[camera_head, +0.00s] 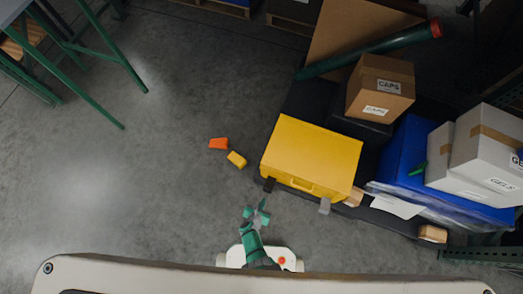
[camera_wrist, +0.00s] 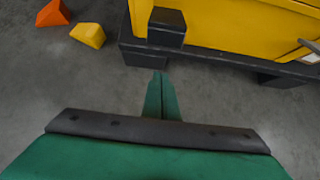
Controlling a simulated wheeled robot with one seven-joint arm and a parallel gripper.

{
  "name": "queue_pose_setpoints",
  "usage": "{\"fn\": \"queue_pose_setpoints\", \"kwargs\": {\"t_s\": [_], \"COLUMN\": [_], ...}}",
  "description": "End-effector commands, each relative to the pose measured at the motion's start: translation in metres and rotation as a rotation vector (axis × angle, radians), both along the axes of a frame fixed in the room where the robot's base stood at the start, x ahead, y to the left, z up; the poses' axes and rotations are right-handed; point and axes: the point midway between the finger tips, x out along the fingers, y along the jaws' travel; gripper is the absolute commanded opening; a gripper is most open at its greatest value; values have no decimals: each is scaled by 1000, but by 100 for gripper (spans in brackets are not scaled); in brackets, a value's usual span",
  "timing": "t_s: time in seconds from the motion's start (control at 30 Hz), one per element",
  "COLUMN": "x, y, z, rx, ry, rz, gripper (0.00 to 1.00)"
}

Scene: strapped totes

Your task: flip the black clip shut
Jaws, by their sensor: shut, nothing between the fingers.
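The yellow tote (camera_head: 312,152) sits on a dark pallet, its front side with the handle facing my base. The black clip (camera_head: 269,184) juts out at the tote's front left corner; in the wrist view it is a dark block (camera_wrist: 166,27) beside the yellow wall. A grey clip (camera_head: 324,205) sticks out at the front right. My green gripper (camera_head: 257,214) is in front of the black clip, a little to its left and apart from it. In the wrist view its fingers (camera_wrist: 162,76) are together, empty, pointing toward the clip.
An orange block (camera_head: 218,143) and a yellow block (camera_head: 237,159) lie on the floor left of the tote. Cardboard boxes (camera_head: 380,88), a blue tote (camera_head: 402,160) and white boxes (camera_head: 490,150) crowd behind and right. Open floor lies left.

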Motion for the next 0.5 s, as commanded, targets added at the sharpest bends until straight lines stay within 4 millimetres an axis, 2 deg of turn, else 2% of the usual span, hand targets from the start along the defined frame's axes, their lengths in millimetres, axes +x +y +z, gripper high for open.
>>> {"fn": "queue_pose_setpoints", "kwargs": {"t_s": [0.5], "x": [10], "y": [-4], "z": [-12], "rx": [5], "ry": [5], "rz": [-2], "gripper": [0]}}
